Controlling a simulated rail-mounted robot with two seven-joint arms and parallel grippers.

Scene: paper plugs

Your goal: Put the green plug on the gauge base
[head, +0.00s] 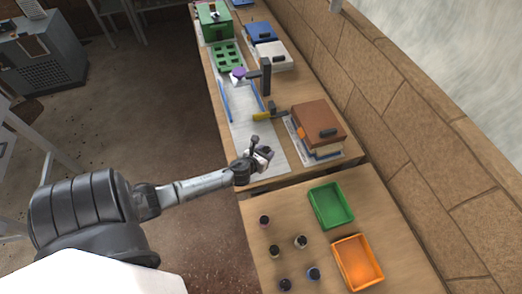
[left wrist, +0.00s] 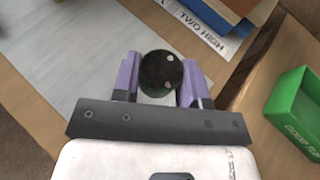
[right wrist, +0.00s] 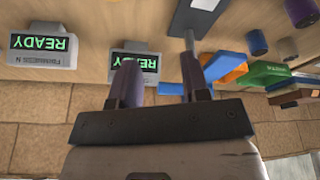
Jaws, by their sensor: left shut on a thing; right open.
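My left gripper (head: 264,157) is over the near end of the long workbench, by the pale paper sheet (head: 262,135). In the left wrist view its fingers (left wrist: 160,88) are shut on a dark, greenish-black round plug (left wrist: 161,73). A black upright stand (head: 265,76) with a purple-topped piece (head: 238,74) stands farther along the bench. I cannot tell for certain which thing is the gauge base.
Several small dark plugs (head: 301,241) stand on the near table, left of a green tray (head: 330,205) and an orange tray (head: 372,270). A brown book stack (head: 318,122) is right of the paper. Green, blue and white boxes line the bench's far end. A brick wall runs along the right.

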